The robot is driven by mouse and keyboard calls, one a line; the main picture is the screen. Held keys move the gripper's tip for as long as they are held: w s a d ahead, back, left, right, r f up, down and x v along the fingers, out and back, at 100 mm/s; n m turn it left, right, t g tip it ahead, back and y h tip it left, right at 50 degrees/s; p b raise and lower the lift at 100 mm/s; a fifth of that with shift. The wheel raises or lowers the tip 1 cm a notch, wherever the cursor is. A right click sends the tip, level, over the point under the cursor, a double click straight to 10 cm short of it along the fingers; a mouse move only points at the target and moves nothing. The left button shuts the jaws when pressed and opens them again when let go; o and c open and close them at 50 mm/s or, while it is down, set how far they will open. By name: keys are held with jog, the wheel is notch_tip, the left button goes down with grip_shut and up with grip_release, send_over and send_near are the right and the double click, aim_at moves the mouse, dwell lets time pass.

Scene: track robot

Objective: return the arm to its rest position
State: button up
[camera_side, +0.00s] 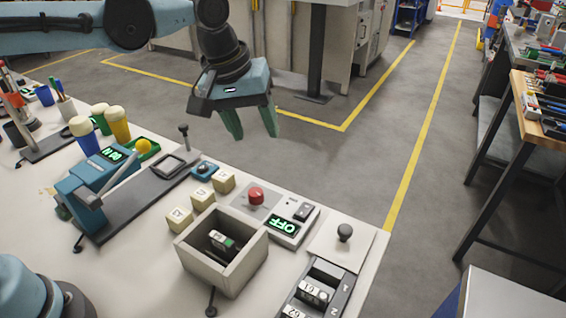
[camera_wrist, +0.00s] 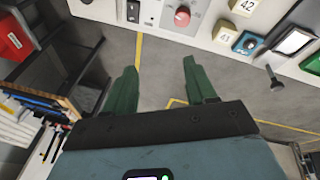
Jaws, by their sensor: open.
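My gripper (camera_side: 250,124) is open and empty, raised in the air past the far edge of the white worktable (camera_side: 150,262). Its two green fingers point down and are apart, with grey floor visible behind them. In the wrist view the green fingers of my gripper (camera_wrist: 163,90) are spread with nothing between them. The arm reaches in from the upper left of the side view.
The table holds an open box (camera_side: 232,268) with a small item inside, a red button (camera_side: 256,194), several numbered cubes (camera_side: 202,198), a lever device (camera_side: 85,195) and colored cups (camera_side: 118,125). A wooden bench (camera_side: 545,120) stands at right. Floor between is clear.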

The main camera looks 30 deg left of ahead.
jog(key=w+d+f+n+g, duration=0.1)
jog(key=d+f+n, duration=0.1)
jog(key=d, duration=0.6)
jog(key=w+d+f+n+g+y, duration=0.1)
jog(key=d+f+n+g, duration=0.1)
jog(key=d, duration=0.6)
jog(key=shift+w+d+f, duration=0.3)
jog(key=shift+w+f, duration=0.1)
jog(key=shift+f, duration=0.3)
jog(key=shift+a, duration=0.1)
jog(key=s+a+r+m+t, duration=0.1)
jog(key=a+r, duration=0.4)
jog(key=a, duration=0.8)
jog(key=shift+s+m+t+h, duration=0.2)
jog(key=shift+m+t+h, duration=0.2)
jog(key=shift+m+t, duration=0.5)
